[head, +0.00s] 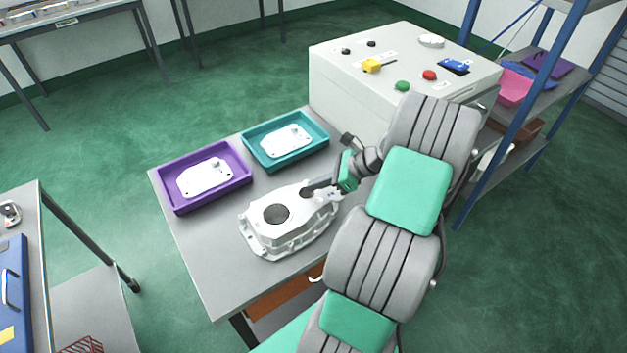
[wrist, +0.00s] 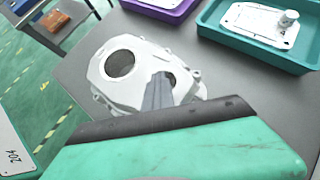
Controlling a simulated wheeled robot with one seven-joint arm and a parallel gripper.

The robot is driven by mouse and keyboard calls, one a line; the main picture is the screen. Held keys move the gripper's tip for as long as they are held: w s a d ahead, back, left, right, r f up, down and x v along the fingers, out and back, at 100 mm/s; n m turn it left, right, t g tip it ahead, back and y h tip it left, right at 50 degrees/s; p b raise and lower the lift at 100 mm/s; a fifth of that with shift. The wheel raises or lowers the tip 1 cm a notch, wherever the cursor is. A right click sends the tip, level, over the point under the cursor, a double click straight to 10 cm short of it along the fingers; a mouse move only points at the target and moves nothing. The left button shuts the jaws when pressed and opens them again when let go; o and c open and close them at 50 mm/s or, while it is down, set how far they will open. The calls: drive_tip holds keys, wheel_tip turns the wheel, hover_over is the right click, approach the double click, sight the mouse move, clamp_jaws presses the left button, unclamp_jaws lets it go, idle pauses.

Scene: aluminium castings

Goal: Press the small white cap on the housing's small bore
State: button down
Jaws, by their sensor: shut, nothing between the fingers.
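The pale metal housing (head: 258,238) lies on the grey table, with a large dark round bore (head: 276,213). In the wrist view the housing (wrist: 135,92) shows the large bore (wrist: 119,64) and, right of it, the small bore (wrist: 172,79), partly hidden by my fingers. My gripper (head: 309,189) is shut and empty, its fingertips at the small bore; whether they touch is unclear. The fingers also show in the wrist view (wrist: 160,80). I cannot make out a white cap at the small bore. A small white cylindrical piece (wrist: 289,19) stands on a plate in the teal tray.
The teal tray (head: 257,160) and the purple tray (head: 178,208) stand behind the housing, each holding a white plate. A large white box with buttons (head: 345,90) stands at the back right. A blue shelf rack (head: 490,165) is at the right. The table's front left is clear.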

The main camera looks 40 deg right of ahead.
drive_tip(key=shift+s+d+n, duration=0.25)
drive_tip(key=shift+n, duration=0.05)
drive_tip(key=shift+s+r+y+p, duration=0.1)
drive_tip(key=shift+y+p, duration=0.2)
drive_tip(key=shift+p, duration=0.15)
drive_tip(key=shift+s+d+n+g+y+p, duration=0.4)
drive_tip(key=shift+s+d+n+g+p, duration=0.15)
drive_tip(key=shift+n+g+p, duration=0.4)
drive_tip(key=shift+s+d+n+y+p, duration=0.25)
drive_tip(key=shift+s+n+y+p, duration=0.15)
drive_tip(key=shift+p, duration=0.4)
drive_tip(key=shift+s+d+n+g+p, duration=0.35)
drive_tip(key=shift+s+n+g+p, duration=0.15)
drive_tip(key=shift+p, duration=0.3)
drive_tip(key=c, duration=2.1)
unclamp_jaws()
drive_tip(key=shift+c, duration=0.2)
drive_tip(key=o, duration=0.4)
drive_tip(key=shift+o, duration=0.2)
